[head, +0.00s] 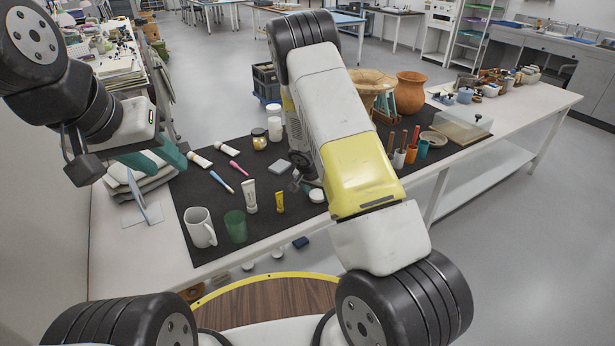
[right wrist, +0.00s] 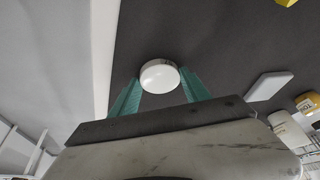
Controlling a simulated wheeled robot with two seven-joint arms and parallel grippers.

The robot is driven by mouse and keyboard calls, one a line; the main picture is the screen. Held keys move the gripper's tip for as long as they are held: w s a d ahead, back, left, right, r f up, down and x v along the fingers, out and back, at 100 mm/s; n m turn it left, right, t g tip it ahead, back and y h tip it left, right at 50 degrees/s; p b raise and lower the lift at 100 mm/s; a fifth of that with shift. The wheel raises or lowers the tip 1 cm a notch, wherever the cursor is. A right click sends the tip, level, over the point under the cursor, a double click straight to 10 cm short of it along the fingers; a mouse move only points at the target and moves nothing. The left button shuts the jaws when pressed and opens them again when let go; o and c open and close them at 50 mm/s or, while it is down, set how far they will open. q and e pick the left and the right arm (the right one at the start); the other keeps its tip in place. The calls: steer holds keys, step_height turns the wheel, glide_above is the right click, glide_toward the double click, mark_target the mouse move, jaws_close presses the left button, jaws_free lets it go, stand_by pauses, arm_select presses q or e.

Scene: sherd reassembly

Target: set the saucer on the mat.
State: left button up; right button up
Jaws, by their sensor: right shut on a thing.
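The dark mat (head: 190,192) covers much of the white table; it also shows in the right wrist view (right wrist: 225,40). A small white round piece, which I take for the saucer (right wrist: 159,75), sits between the green fingertips of my right gripper (right wrist: 160,84), which is shut on it. In the head view the saucer (head: 317,196) shows beside my right forearm, over the mat's front part. My forearm hides much of the right gripper there. Whether the saucer touches the mat I cannot tell. My left gripper (head: 155,157) is open and empty above the table's left end.
A white mug (head: 200,228), a green cup (head: 236,226), paint tubes (head: 250,196) and a grey tile (head: 279,167) stand or lie on the mat's left half. Jars (head: 275,128) stand behind. Tool cups (head: 411,153) and a clear box (head: 462,124) are at right.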

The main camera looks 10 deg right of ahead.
steer(key=o, duration=1.4)
steer(key=s+a+r+y, duration=0.1)
steer(key=s+r, duration=0.3)
steer(key=r, duration=0.7)
steer(key=s+a+r, duration=0.1)
steer(key=s+r, duration=0.3)
steer(key=r, duration=0.7)
steer(key=s+r+n+t+y, duration=0.1)
steer(key=s+r+n, duration=0.1)
steer(key=s+r, duration=0.3)
steer(key=s+a+r+n+y, duration=0.1)
steer(key=s+r+n, duration=0.2)
steer(key=s+r, duration=0.3)
steer(key=s+a+r+n+t+y, duration=0.1)
steer(key=s+r, duration=0.5)
steer(key=s, duration=0.7)
steer(key=shift+s+a+r+n+t+y, duration=0.1)
steer(key=shift+s+n+t+y, duration=0.1)
steer(key=shift+n, duration=0.25)
steer(key=shift+s+a+r+n+t+y, duration=0.1)
steer(key=shift+n+y, duration=0.1)
steer(key=shift+n, duration=0.25)
